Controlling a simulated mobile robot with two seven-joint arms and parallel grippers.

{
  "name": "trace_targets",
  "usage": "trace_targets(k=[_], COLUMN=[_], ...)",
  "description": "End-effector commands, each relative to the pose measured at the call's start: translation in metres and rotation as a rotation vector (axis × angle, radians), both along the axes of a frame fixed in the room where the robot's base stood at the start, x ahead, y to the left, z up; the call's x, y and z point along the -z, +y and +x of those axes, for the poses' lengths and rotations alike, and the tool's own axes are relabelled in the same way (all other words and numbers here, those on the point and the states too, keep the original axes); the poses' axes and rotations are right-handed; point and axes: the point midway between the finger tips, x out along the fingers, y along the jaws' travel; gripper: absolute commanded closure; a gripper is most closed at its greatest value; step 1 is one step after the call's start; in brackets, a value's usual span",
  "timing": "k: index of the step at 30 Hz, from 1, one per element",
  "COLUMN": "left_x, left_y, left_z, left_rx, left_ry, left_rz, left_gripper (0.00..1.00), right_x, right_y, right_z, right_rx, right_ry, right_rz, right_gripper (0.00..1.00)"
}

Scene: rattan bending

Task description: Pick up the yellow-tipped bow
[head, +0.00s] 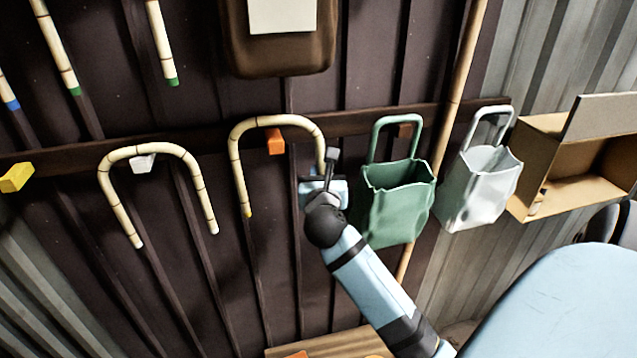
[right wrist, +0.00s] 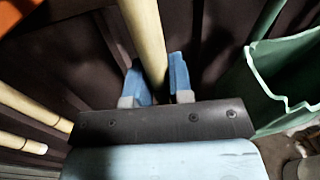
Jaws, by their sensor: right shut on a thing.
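The yellow-tipped bow (head: 238,165) is a bent rattan cane shaped like an upside-down U. It hangs at an orange peg (head: 276,141) on the dark wall rail, and its left end has a yellow tip. My right gripper (head: 328,178) is at the bow's right leg. In the right wrist view the blue fingers (right wrist: 160,85) are shut on the pale cane (right wrist: 146,40), one on each side. The right leg's lower end is hidden by the gripper. My left gripper is not in view.
A white-tipped bow (head: 150,151) hangs at a white peg to the left. A green bag (head: 398,205) hangs close to the right of my gripper, then a grey bag (head: 482,185) and a cardboard box (head: 575,165). A yellow peg (head: 17,177) at far left is bare.

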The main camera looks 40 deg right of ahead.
Motion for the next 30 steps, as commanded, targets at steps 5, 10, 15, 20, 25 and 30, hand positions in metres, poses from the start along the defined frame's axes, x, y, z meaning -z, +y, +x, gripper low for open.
trace_targets(k=[5,10,15,20,25,30], left_x=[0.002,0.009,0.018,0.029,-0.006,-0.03], left_y=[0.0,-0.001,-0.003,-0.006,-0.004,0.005], left_z=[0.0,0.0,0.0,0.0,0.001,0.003], left_rx=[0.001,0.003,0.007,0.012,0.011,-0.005], left_ry=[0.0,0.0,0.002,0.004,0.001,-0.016], left_rz=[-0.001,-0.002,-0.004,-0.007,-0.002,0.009], left_gripper=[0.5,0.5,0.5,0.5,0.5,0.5], right_x=[-0.035,-0.039,-0.038,-0.037,-0.049,-0.047], right_y=[0.0,0.013,0.033,0.056,0.072,0.083], right_z=[0.0,-0.024,-0.059,-0.102,-0.133,-0.151], right_rx=[0.001,-0.001,-0.001,-0.001,0.003,0.0], right_ry=[-0.006,0.001,0.0,0.0,0.009,0.007], right_rz=[0.001,0.002,0.003,0.004,0.003,0.002], right_gripper=[1.0,1.0,1.0,1.0,1.0,1.0])
